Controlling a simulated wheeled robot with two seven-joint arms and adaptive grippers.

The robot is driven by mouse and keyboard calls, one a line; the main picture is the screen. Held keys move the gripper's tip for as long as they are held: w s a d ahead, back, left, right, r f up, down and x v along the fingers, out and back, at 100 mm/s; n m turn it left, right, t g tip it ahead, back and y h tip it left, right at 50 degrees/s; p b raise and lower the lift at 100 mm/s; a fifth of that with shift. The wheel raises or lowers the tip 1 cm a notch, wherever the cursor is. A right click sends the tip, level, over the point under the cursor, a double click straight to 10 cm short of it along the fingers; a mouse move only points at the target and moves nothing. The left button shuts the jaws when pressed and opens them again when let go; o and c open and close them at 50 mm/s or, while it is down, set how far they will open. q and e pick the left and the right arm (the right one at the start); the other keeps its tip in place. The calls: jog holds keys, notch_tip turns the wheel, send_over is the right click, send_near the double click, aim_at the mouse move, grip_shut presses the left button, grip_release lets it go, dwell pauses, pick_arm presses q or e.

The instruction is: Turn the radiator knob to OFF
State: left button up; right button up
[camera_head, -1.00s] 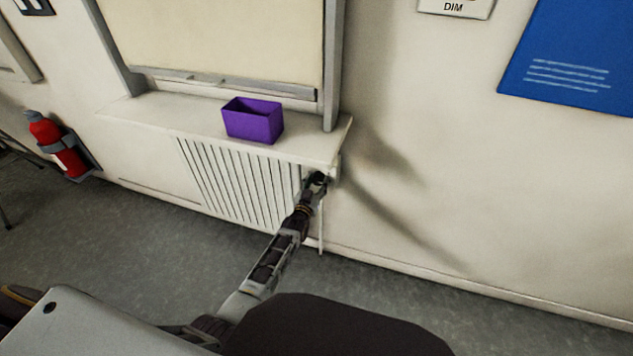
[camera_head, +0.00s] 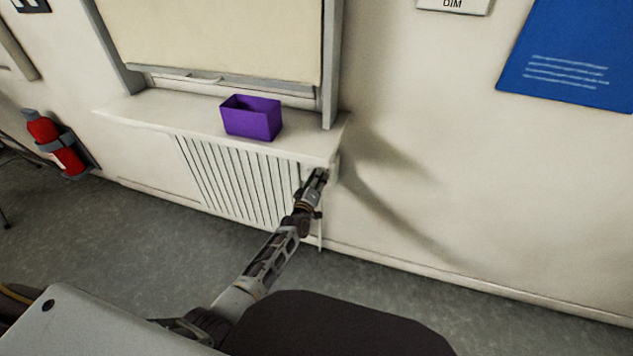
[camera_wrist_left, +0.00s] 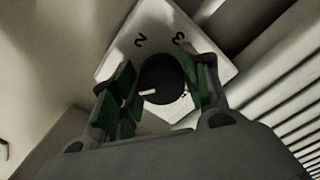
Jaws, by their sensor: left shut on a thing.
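The radiator (camera_head: 235,185) is set under the window sill. My left gripper (camera_head: 321,174) is at its upper right end, and it hides the knob in the head view. In the left wrist view the dark round radiator knob (camera_wrist_left: 163,78) sits between the green-padded fingers of my left gripper (camera_wrist_left: 162,88), which is shut on it. The knob's white pointer mark is at its lower left in that view. Behind it is a pale dial plate (camera_wrist_left: 150,22) with the digits 2 and 3 legible; its other marks are covered or unclear. My right gripper is out of view.
A purple open box (camera_head: 252,120) stands on the sill (camera_head: 180,122) above the radiator. A red fire extinguisher (camera_head: 52,143) hangs on the wall at the left. A blue poster (camera_head: 570,55) is on the right wall. The floor right of my arm is clear.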

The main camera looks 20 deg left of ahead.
pick_arm(q)
jog(key=shift+r+n+b, duration=0.1)
jog(key=shift+n+b, duration=1)
jog(key=shift+n, duration=2.4)
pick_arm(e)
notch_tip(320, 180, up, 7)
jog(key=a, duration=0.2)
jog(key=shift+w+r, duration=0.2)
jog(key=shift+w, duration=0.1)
pick_arm(q)
jog(key=shift+d, duration=0.1)
jog(key=o, duration=1)
jog(key=shift+s, duration=0.2)
jog(key=shift+s+a, duration=0.15)
jog(key=shift+s, duration=2.75)
jog(key=shift+s+a, duration=0.1)
jog(key=shift+s, duration=2.8)
